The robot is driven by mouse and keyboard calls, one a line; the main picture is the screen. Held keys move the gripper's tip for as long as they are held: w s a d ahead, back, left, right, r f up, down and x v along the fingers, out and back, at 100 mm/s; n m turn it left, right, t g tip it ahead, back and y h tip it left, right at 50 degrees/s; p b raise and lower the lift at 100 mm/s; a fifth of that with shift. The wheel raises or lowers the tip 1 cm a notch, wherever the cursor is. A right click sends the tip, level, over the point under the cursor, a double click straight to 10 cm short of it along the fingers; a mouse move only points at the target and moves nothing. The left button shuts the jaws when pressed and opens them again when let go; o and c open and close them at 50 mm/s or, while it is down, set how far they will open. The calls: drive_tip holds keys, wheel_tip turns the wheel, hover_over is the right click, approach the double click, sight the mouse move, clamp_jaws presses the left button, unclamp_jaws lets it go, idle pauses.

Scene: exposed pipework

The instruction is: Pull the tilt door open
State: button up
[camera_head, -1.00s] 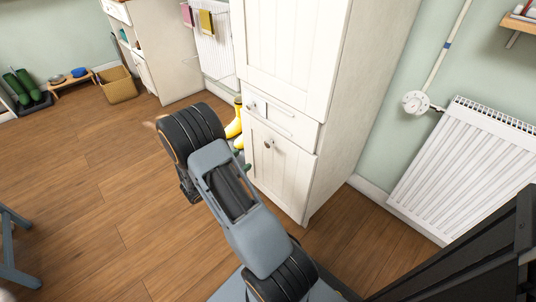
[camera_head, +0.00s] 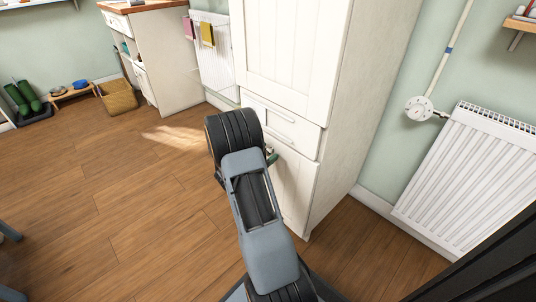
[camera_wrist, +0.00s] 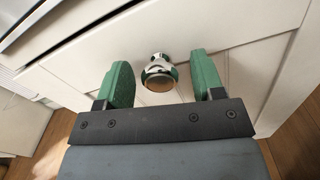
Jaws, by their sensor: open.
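The white panelled lower door (camera_head: 292,190) is at the bottom of the tall cabinet. It looks shut in the head view. In the wrist view the door (camera_wrist: 248,62) fills most of the picture, and its shiny round knob (camera_wrist: 159,74) sticks out toward me. My gripper (camera_wrist: 162,76) is open, with one green finger on each side of the knob and a gap showing on both sides. In the head view my arm hides most of the gripper; a green fingertip (camera_head: 272,158) shows close to the door.
A white drawer front (camera_head: 283,122) with a bar handle is above the door. A white radiator (camera_head: 465,180) stands against the wall at right. A woven basket (camera_head: 118,97) is far left. The wooden floor (camera_head: 110,200) left of the cabinet is clear.

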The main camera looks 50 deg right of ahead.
drive_tip(key=shift+d, duration=0.2)
drive_tip(key=shift+c, duration=0.3)
clamp_jaws()
